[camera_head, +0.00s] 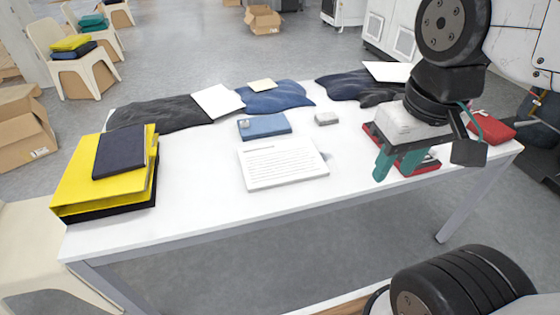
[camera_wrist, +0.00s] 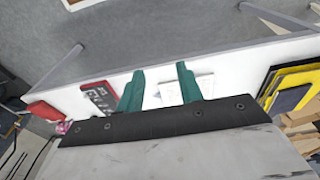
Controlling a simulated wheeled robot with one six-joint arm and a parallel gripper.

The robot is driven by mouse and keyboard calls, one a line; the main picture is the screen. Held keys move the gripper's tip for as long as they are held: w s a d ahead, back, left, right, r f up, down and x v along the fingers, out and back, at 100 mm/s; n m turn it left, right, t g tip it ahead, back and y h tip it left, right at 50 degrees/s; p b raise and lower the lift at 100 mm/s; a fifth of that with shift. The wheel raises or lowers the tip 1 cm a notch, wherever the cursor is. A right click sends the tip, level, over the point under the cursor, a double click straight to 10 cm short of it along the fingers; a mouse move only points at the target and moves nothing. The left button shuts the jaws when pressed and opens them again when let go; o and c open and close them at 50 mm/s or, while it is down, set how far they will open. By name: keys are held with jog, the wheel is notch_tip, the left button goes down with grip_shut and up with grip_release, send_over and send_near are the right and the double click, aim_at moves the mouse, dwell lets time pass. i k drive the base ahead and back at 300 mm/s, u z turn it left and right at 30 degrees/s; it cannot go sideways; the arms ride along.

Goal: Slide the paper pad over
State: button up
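The paper pad (camera_head: 282,163) is a thick white block with lines of print on top. It lies flat near the front middle of the white table. My gripper (camera_head: 395,172), with two teal fingers, hangs over the table to the right of the pad, apart from it. The fingers are spread and nothing shows between them. In the wrist view my gripper (camera_wrist: 160,70) is also open, and the pad (camera_wrist: 204,86) shows beyond the fingers, partly hidden by the right one.
A red and black item (camera_wrist: 98,98) lies close to my gripper. A blue box (camera_head: 264,127) and small grey box (camera_head: 327,119) are behind the pad. Yellow folders (camera_head: 75,180) lie at left; dark clothes (camera_head: 160,115) line the back. The white table (camera_head: 200,190) is bare left of the pad.

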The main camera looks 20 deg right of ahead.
aim_at(265, 166)
jog(key=u, duration=0.05)
jog(key=k, duration=0.5)
jog(key=z, duration=0.7)
jog(key=i, duration=1.15)
jog(key=u, duration=0.65)
